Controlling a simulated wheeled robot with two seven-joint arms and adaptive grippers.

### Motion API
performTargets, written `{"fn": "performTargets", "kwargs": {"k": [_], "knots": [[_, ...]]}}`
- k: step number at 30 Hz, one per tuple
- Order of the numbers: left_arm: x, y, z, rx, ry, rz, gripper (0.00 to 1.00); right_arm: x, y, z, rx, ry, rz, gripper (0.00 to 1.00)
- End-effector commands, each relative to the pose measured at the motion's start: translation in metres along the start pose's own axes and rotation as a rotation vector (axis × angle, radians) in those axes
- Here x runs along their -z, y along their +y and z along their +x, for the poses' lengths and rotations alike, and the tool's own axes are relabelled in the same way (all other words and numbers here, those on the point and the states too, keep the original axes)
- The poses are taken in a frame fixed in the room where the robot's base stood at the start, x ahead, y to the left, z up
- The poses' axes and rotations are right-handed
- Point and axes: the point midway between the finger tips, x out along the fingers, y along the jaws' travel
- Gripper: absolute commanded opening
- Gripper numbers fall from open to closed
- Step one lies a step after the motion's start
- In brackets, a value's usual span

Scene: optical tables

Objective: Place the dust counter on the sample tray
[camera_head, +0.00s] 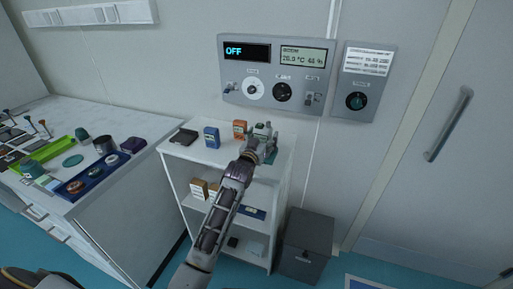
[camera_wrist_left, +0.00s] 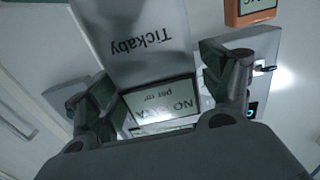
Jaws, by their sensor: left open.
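A grey device (camera_wrist_left: 135,40) marked "Tickaby", with a screen reading "NO DATA per m³", fills the middle of the left wrist view; it looks like the dust counter. My left gripper (camera_wrist_left: 165,85) is open, with one green-padded finger on each side of it. I cannot tell whether the fingers touch it. In the head view my left gripper (camera_head: 264,136) is at the right end of the white shelf unit's top and largely hides the device. A blue tray (camera_head: 77,188) with small round items lies on the left table; I cannot tell whether it is the sample tray.
A control panel (camera_head: 272,75) is on the wall behind. A grey bin (camera_head: 306,246) stands right of the shelf.

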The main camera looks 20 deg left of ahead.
Motion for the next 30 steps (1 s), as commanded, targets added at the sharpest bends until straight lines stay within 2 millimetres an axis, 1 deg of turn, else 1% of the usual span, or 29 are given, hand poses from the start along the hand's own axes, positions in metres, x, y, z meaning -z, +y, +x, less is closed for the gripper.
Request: {"fn": "performTargets", "kwargs": {"k": [5, 12, 17, 23, 30], "knots": [[-0.002, 0.000, -0.009, 0.000, -0.002, 0.000, 0.80, -0.002, -0.004, 0.000, 0.004, -0.002, 0.002, 0.40], [-0.002, 0.000, -0.030, 0.000, -0.002, 0.001, 0.80, 0.001, -0.015, 0.000, 0.015, 0.000, 0.007, 0.40], [-0.002, 0.000, -0.044, 0.000, -0.002, 0.001, 0.80, 0.002, -0.019, 0.000, 0.020, 0.001, 0.009, 0.40], [-0.002, 0.000, -0.063, 0.000, -0.002, 0.001, 0.80, 0.002, -0.016, 0.000, 0.017, 0.002, 0.007, 0.40], [-0.002, 0.000, -0.085, 0.000, -0.003, 0.001, 0.80, 0.002, -0.005, 0.000, 0.005, 0.002, 0.002, 0.40]]}}
